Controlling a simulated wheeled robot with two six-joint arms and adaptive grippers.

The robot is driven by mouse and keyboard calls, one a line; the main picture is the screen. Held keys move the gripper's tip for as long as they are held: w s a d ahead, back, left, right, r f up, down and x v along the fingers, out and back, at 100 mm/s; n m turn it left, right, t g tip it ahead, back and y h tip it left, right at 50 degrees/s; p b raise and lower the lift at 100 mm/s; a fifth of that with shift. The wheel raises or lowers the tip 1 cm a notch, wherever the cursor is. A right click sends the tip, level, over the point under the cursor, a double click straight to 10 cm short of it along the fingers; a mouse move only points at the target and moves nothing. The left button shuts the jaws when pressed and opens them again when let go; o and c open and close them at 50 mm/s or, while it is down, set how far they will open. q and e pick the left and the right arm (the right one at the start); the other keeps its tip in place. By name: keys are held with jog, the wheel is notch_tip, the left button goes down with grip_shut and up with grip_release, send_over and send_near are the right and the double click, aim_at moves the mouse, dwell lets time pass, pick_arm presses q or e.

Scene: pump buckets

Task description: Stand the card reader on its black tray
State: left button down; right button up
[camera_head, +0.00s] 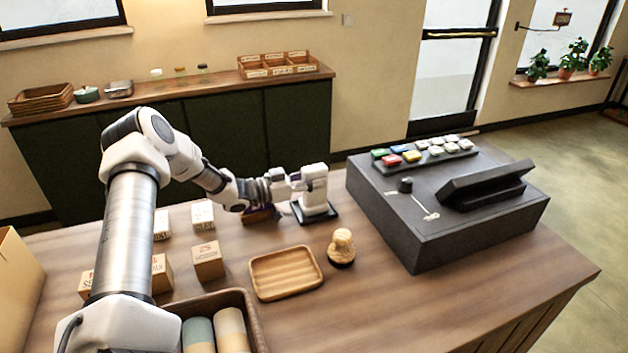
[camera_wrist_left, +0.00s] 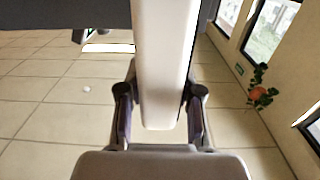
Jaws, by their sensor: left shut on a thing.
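The white card reader (camera_head: 314,190) stands upright over the black tray (camera_head: 331,216) near the back edge of the wooden counter. My left gripper (camera_head: 297,184) reaches it from the left and is shut on it. In the left wrist view the card reader's pale body (camera_wrist_left: 166,70) fills the space between the two fingers of my left gripper (camera_wrist_left: 160,108). The reader's foot appears within the tray's rim; I cannot tell whether it touches the tray floor. My right gripper is in neither view.
A dark register block (camera_head: 430,225) stands right of the tray. In front are a wooden tray (camera_head: 286,274), a wooden-topped stamp (camera_head: 341,247) and small boxes (camera_head: 207,262). A brown bin (camera_head: 256,325) holds rolls at the front. Bare counter lies right of the stamp.

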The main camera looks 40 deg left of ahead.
pick_arm(q)
jog(key=shift+f, duration=0.1)
jog(key=c, duration=0.8)
grip_release()
jog(key=shift+o, duration=0.2)
jog(key=shift+s+a+r, duration=0.1)
jog(key=shift+s+r, duration=0.05)
jog(key=shift+r, duration=0.1)
jog(key=p+v, duration=0.5)
jog(key=v, duration=0.6)
jog(key=shift+s+f, duration=0.15)
jog(key=shift+s, duration=0.2)
